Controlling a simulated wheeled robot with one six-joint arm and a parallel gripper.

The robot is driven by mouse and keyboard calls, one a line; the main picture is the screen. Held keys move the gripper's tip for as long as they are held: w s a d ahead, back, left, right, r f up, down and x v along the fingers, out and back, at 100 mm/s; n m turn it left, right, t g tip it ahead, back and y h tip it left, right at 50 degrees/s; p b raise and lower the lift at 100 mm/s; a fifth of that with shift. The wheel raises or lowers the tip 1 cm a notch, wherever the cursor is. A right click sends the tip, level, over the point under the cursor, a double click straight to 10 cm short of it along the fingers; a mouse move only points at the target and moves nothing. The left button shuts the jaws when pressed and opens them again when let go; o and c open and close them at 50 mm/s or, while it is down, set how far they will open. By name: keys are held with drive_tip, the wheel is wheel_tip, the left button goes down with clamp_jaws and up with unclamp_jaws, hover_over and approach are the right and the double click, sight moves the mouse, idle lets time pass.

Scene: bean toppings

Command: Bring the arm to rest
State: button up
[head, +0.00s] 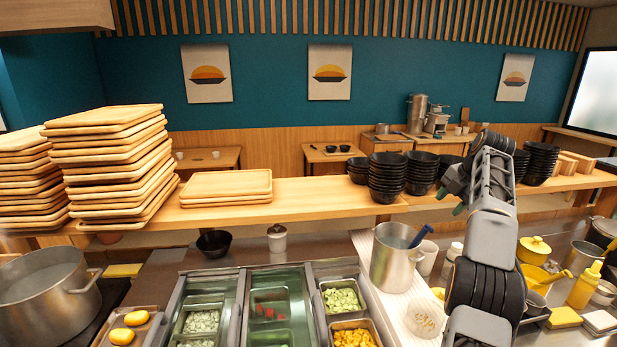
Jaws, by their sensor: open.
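My arm rises on the right side of the head view, bent over at the top. My gripper (450,200) is at its end, dark with green fingertips, pointing left in front of the wooden shelf. The fingertips stand apart and hold nothing that I can see. Behind the gripper is a stack of black bowls (421,172); below it is a steel pot (392,262) with a blue-handled utensil (420,236) in it. The gripper looks clear of both, though its depth is hard to judge.
The wooden shelf (330,196) crosses the view, bearing tall stacks of wooden trays (110,160) and black bowls. Topping bins (342,299) fill the counter's middle. A large pot (48,285) stands left; a yellow pot (534,250) and a yellow bottle (583,288) stand right.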

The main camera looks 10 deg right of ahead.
wheel_tip(320, 180, down, 6)
drive_tip(key=w+d+f+m, duration=0.1)
drive_tip(key=d+m, duration=0.1)
drive_tip(key=m, duration=0.9)
drive_tip(key=s+a+f+m+g+h, duration=0.1)
drive_tip(key=s+a+f+m, duration=0.1)
drive_tip(key=a+m, duration=0.55)
drive_tip(key=s+a+f+m+t+b, duration=0.1)
drive_tip(key=s+a+f, duration=0.2)
drive_tip(key=s+a, duration=0.8)
drive_tip(key=s+a+f+m+b, duration=0.1)
drive_tip(key=s+a+f+m, duration=0.1)
drive_tip(key=s+a, duration=0.9)
drive_tip(key=a+f, duration=0.1)
drive_tip(key=a, duration=0.5)
drive_tip(key=shift+s+a+t+h, duration=0.2)
drive_tip(key=shift+t+h, duration=0.1)
drive_tip(key=shift+t, duration=0.1)
drive_tip(key=shift+d, duration=0.1)
